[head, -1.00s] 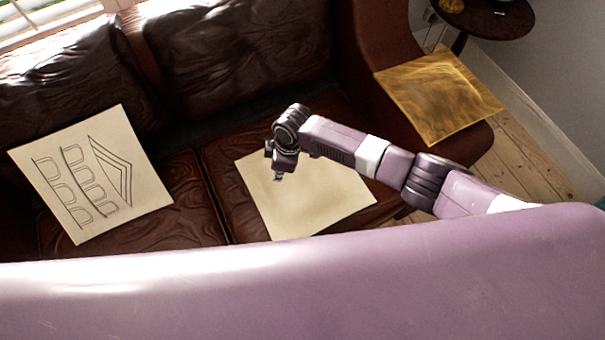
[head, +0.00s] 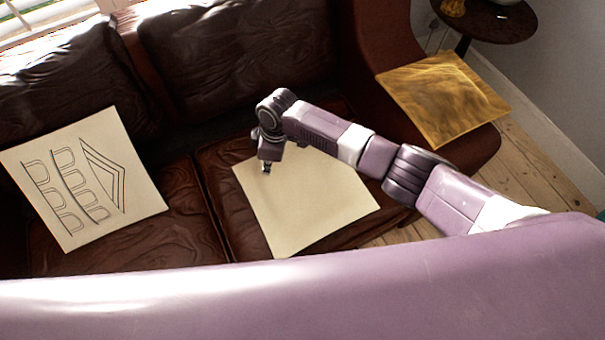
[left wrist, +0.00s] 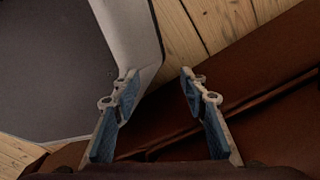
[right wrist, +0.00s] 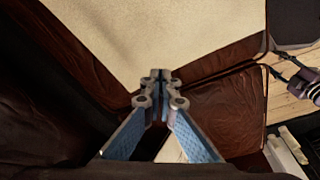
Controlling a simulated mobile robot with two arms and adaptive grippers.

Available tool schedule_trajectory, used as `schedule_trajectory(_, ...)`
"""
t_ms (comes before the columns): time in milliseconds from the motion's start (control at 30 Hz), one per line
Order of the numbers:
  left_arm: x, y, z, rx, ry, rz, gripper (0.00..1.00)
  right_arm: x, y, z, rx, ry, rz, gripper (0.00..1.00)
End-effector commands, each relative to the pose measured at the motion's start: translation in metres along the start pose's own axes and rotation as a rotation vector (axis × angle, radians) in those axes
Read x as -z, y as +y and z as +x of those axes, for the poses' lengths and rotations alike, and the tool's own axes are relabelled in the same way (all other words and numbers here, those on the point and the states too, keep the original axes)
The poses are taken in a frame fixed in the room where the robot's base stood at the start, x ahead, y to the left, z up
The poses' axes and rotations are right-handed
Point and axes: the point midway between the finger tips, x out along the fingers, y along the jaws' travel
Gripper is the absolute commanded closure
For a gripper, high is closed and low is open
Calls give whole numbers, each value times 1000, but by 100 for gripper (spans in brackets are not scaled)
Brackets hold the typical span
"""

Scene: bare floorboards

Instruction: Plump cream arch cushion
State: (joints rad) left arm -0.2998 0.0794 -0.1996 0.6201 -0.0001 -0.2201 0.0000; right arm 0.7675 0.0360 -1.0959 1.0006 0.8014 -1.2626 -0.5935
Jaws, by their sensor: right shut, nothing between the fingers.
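The cream cushion with drawn arches and a dark peaked outline (head: 85,180) lies tilted on the left of the brown sofa in the head view. A plain cream cushion (head: 305,200) lies flat on the right seat. My right gripper (head: 266,168) points down above this plain cushion's upper left edge, shut and empty. In the right wrist view its closed tips (right wrist: 160,78) show against a plain cream surface (right wrist: 150,35); no arches are visible there. My left gripper (left wrist: 160,93) is open and empty in the left wrist view, above brown upholstery; the head view does not show it.
The brown leather sofa (head: 170,225) has tall back cushions behind. A gold cushion (head: 445,98) rests on its right arm. A small round dark table (head: 490,20) stands at the upper right. Bare floorboards (head: 545,180) show beside the sofa.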

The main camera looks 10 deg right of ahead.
Motion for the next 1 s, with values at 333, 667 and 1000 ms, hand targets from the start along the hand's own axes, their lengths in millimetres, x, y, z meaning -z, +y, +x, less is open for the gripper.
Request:
schedule_trajectory(333,-1,13,19,-14,2,1,60,-5,0,24,0,0,0,100)
schedule_trajectory(667,-1,12,38,-13,4,-1,60,-9,0,47,0,1,0,100)
schedule_trajectory(1000,-2,7,57,-7,5,-2,60,-14,-1,70,1,0,1,100)
